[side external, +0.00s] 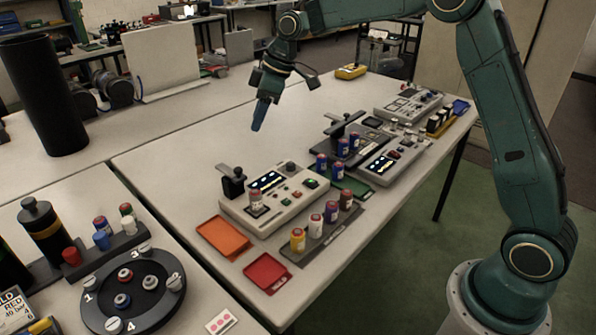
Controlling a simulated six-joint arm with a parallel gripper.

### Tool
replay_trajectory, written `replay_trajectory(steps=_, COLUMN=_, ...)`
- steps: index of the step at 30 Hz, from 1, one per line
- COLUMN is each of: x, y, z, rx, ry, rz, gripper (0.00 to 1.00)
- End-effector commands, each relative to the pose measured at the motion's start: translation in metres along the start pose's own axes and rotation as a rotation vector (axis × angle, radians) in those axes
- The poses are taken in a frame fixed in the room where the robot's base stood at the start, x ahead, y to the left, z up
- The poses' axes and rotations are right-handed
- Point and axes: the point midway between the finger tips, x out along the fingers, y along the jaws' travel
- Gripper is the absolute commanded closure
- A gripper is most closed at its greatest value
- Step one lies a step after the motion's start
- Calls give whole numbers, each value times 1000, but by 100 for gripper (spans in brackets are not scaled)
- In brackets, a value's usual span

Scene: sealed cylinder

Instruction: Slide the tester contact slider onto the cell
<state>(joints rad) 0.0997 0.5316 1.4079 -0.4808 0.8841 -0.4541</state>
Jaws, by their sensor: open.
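A grey tester (290,213) with a lit display stands on the middle table. A pale cell with a reddish top (256,203) stands upright at its left front part. A black slider block (233,183) with a small lever on top sits at the tester's left rear edge, apart from the cell. My gripper (258,125) hangs over the bare table behind the tester, pointing down. It is open, and I see nothing held in it. It is well apart from the slider and the cell. The gap between its fingers is hard to make out.
Several cells stand on a dark strip (322,248) before the tester. An orange tray (222,236) and a red tray (268,272) lie front left. Blue cells stand near a green tray (352,186); a second tester (394,160) is behind. The table's rear left is bare.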

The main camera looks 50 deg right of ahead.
Motion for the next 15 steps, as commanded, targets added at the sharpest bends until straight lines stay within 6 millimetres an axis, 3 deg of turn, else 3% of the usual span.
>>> replay_trajectory(steps=15, x=14, y=2, z=-1, rx=-8, ry=0, rz=-7, gripper=57)
